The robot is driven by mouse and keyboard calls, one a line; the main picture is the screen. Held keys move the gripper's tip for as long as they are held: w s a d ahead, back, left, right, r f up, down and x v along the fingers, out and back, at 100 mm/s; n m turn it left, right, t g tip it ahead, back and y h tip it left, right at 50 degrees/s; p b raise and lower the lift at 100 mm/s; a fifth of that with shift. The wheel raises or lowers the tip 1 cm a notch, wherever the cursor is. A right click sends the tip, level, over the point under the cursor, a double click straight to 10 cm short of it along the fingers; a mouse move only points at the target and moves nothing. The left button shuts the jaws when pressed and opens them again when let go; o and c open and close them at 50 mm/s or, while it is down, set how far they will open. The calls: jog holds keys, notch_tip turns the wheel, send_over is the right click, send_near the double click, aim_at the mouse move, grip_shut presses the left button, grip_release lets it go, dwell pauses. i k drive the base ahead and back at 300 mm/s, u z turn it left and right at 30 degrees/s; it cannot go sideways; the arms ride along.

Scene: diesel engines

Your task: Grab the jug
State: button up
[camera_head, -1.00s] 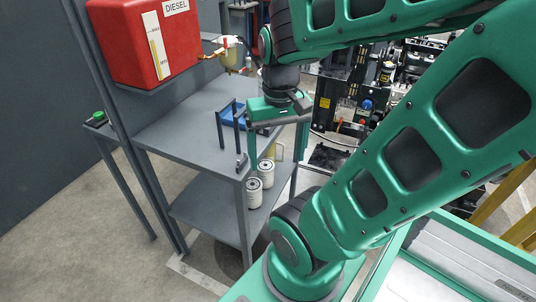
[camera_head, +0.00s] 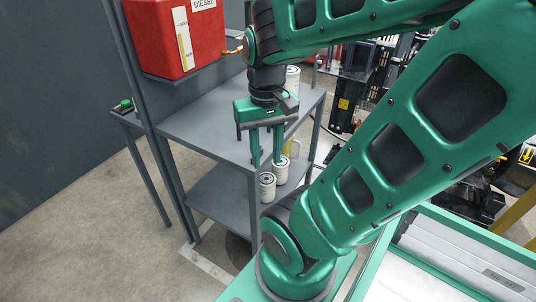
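I cannot clearly make out a jug. A small part of a yellow thing (camera_head: 290,147) shows behind my gripper, near the shelf unit's right side; it may be the jug, but most of it is hidden. My gripper (camera_head: 267,165) points down near the front right corner of the grey shelf unit (camera_head: 205,128). Its two green fingers are apart with nothing seen held between them. Their tips appear just above the white canisters in the picture; the true gap in depth is unclear.
Two white canisters (camera_head: 267,187) stand on the lower shelf (camera_head: 215,190). Another white canister (camera_head: 292,78) stands at the back of the top shelf. A red diesel tank (camera_head: 160,40) is mounted above at left. Dark engine equipment stands behind at right. The floor at left is clear.

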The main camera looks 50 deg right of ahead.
aim_at(287, 151)
jog(key=u, duration=0.4)
jog(key=k, duration=1.9)
jog(key=z, duration=0.85)
jog(key=i, duration=1.35)
jog(key=u, duration=0.05)
